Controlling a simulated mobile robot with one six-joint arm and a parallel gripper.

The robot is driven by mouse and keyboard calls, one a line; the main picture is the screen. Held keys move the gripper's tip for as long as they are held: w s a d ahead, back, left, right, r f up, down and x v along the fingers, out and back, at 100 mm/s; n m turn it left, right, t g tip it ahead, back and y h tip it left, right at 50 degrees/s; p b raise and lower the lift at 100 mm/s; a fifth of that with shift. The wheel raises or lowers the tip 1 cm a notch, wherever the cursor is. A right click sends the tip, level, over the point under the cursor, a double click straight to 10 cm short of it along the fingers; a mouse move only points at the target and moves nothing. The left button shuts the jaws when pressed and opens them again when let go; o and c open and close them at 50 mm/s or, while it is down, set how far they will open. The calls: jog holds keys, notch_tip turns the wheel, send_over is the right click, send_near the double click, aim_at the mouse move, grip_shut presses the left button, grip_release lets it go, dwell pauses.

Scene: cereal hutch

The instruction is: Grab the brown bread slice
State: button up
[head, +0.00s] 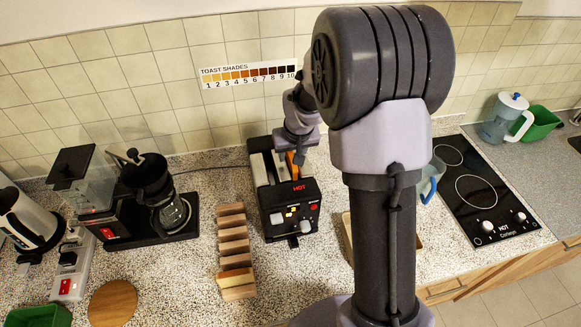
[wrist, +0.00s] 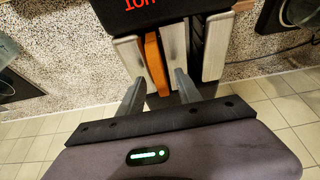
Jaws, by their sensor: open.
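The brown bread slice (wrist: 156,62) stands on edge in a slot of the black toaster (wrist: 178,16) in the wrist view. In the head view a small orange-brown part of the slice (head: 291,163) shows at the right side of the toaster (head: 287,206), below my gripper (head: 298,153). In the wrist view my gripper (wrist: 159,77) is open and empty. Its two fingertips are on either side of the slice's near end. I cannot tell whether they touch it. In the head view my arm and wrist hide the fingertips.
A wooden rack (head: 232,236) stands left of the toaster, with a yellowish slice (head: 233,279) near its front. A coffee maker (head: 160,190) is further left. A toast shade chart (head: 249,75) is on the back wall. A hob (head: 478,190) marked HOT lies to the right.

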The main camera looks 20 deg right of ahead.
jog(key=shift+w+f, duration=0.1)
jog(key=shift+f, duration=0.15)
jog(key=shift+r, duration=0.1)
jog(key=shift+c, duration=0.2)
grip_shut()
dwell(1.0)
